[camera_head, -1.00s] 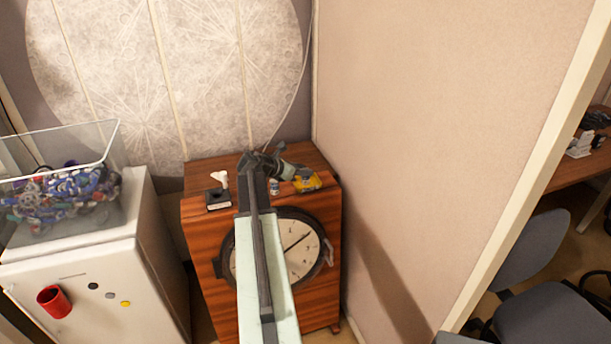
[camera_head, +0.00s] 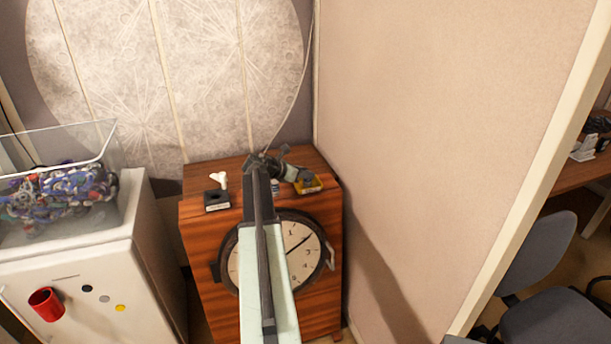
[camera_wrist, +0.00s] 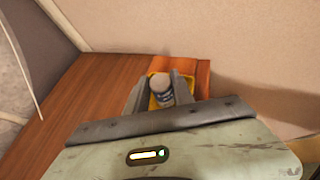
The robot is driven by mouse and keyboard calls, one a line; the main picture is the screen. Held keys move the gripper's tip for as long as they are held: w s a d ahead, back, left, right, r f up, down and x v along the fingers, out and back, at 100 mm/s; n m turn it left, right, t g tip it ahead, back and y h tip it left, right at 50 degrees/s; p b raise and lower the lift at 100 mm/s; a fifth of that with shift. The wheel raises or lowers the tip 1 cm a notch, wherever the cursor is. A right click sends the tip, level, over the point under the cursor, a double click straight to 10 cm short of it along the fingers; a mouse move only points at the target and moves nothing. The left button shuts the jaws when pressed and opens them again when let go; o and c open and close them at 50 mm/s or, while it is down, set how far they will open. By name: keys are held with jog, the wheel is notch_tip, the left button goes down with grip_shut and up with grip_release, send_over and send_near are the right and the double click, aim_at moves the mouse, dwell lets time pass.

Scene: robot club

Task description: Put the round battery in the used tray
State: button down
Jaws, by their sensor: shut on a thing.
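My gripper (camera_wrist: 162,90) is shut on a short round battery with a pale grey top and a dark label; the battery (camera_wrist: 162,88) shows between the fingers in the wrist view. A small yellow tray (camera_wrist: 153,103) lies directly under and around it in that view. In the head view my gripper (camera_head: 306,175) is over the yellow tray (camera_head: 314,187) at the right of the wooden cabinet top. I cannot tell whether the battery touches the tray floor. No writing on the yellow tray is readable.
A wooden cabinet (camera_head: 200,240) with a round dial carries the tray. A black box (camera_head: 217,200) and a white object (camera_head: 219,180) stand at its left. A small blue-white item (camera_head: 275,186) is partly behind my arm. A wall (camera_head: 400,150) rises close on the right.

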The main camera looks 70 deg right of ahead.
jog(key=c, duration=1.1)
grip_release()
jog(key=shift+f, duration=0.1)
jog(key=shift+r+p, duration=0.3)
jog(key=p+v, duration=0.5)
jog(key=v, duration=0.6)
jog(key=shift+w+a+r, duration=0.1)
jog(key=shift+a, duration=0.3)
